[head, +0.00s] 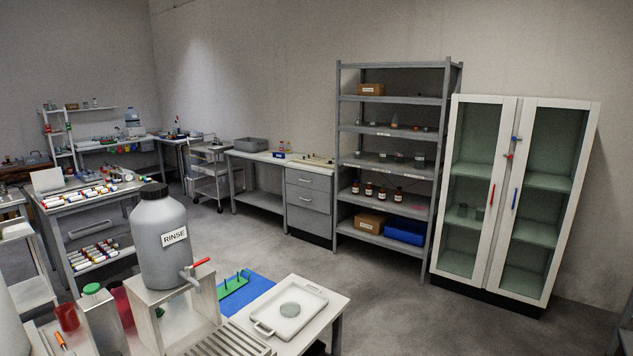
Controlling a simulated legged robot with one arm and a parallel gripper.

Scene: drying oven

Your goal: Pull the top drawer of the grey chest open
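The grey chest (309,222) stands against the back wall, between a low bench and the tall shelf rack. Its top drawer (318,182) looks shut, flush with the front, and has a small pale handle. A second drawer (318,202) with a similar handle sits below it and also looks shut. The chest is far across the room, so fine detail is hard to tell. My gripper is not in view.
A near table holds a grey RINSE bottle (165,255) on a metal stand and a white tray (267,329). Open floor (265,245) lies between this table and the chest. A shelf rack (390,101) and a glass-door cabinet (507,290) stand right of the chest.

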